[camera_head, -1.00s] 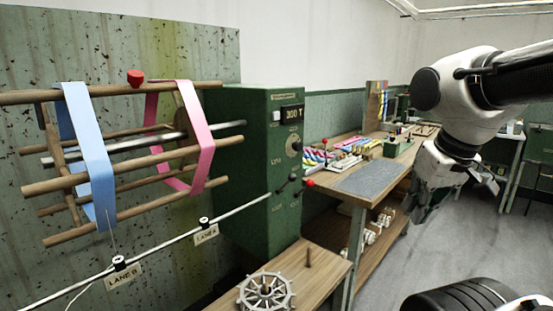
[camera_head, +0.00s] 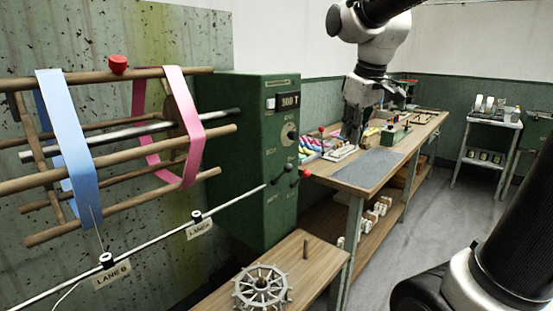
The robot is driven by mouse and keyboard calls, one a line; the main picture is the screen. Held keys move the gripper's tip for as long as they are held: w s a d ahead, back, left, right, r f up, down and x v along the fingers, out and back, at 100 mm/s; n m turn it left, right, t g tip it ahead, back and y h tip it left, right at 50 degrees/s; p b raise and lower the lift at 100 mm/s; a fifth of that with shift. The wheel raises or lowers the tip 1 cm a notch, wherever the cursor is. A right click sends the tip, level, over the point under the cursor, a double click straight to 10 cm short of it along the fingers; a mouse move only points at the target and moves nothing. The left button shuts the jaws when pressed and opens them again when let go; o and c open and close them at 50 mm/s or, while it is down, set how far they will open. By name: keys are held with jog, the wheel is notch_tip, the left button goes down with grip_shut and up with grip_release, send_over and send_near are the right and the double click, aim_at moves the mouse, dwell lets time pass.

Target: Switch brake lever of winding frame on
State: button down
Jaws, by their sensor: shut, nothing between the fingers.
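The winding frame (camera_head: 190,72) has wooden bars with a blue band (camera_head: 70,150) and a pink band (camera_head: 185,115) around them. A red knob (camera_head: 118,65) sits at its top bar. The green control box (camera_head: 245,160) stands at its right, with a display reading 300 T and a dial. Low on its front edge are a lever with a black knob (camera_head: 288,167) and one with a red knob (camera_head: 305,173); I cannot tell which is the brake lever. My gripper (camera_head: 350,142) is shut and empty, pointing down right of the box, apart from both levers.
A low wooden table (camera_head: 310,265) with a spoked wheel (camera_head: 262,287) and a peg stands in front of the box. A thin white rod crosses at lower left.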

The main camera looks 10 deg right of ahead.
jog(key=w+a+n, duration=0.3)
jog(key=w+a, duration=0.2)
jog(key=w, duration=0.7)
jog(key=n+g, duration=0.1)
jog(key=n, duration=0.3)
send_over(282, 175)
jog(key=s+a, duration=0.2)
jog(key=s+x, duration=0.1)
jog(key=x, duration=0.5)
jog(key=shift+f, duration=0.15)
jog(key=x, duration=0.9)
jog(key=shift+f, duration=0.4)
jog(key=shift+s+d, duration=0.1)
jog(key=shift+d, duration=0.1)
